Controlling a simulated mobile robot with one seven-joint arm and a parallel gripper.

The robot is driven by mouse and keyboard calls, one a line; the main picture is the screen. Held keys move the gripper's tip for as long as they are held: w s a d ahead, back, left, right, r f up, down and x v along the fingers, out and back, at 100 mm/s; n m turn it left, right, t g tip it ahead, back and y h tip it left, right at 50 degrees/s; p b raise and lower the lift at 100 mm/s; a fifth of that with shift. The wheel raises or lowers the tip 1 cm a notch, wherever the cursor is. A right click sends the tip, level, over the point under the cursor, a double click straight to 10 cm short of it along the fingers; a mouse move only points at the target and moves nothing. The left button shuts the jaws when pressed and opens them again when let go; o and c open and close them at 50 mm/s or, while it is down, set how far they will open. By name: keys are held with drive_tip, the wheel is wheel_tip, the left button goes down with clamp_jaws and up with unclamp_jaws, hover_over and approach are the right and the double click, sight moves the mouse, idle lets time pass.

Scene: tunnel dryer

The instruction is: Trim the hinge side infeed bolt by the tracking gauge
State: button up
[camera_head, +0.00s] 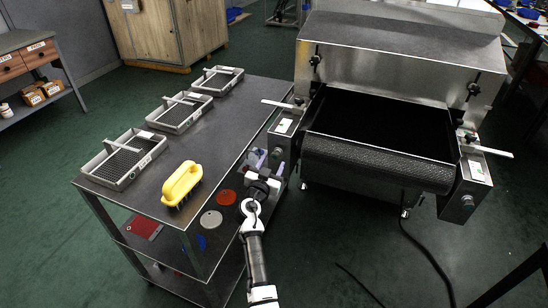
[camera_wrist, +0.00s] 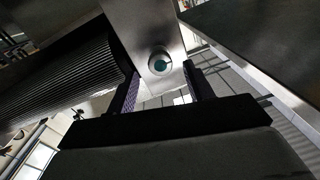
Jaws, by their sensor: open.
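The dryer's woven belt (camera_head: 380,155) comes out over a roller at the infeed, with a metal side plate at each end. My gripper (camera_head: 264,168) is at the left side plate (camera_head: 284,128), beside the cart. In the wrist view its open fingers (camera_wrist: 160,76) stand either side of a round teal-centred bolt (camera_wrist: 160,63) in that plate; nothing is held, and contact cannot be told. The right plate has a similar bolt (camera_head: 467,202). White pointer bars stick out at left (camera_head: 279,104) and right (camera_head: 490,151); their readings are too small. Which side has the hinge is unclear.
A dark-topped cart (camera_head: 160,215) stands close left of my arm, carrying wire-mesh trays and a yellow brush (camera_head: 182,184). Coloured discs lie on its lower shelf. A black cable (camera_head: 430,255) runs over the floor at right. Green floor in front of the dryer is mostly free.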

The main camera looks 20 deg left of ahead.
sight(275, 158)
drive_tip(key=shift+w, duration=1.65)
drive_tip(key=shift+c, duration=0.4)
drive_tip(key=c, duration=0.9)
drive_tip(key=shift+n, duration=0.3)
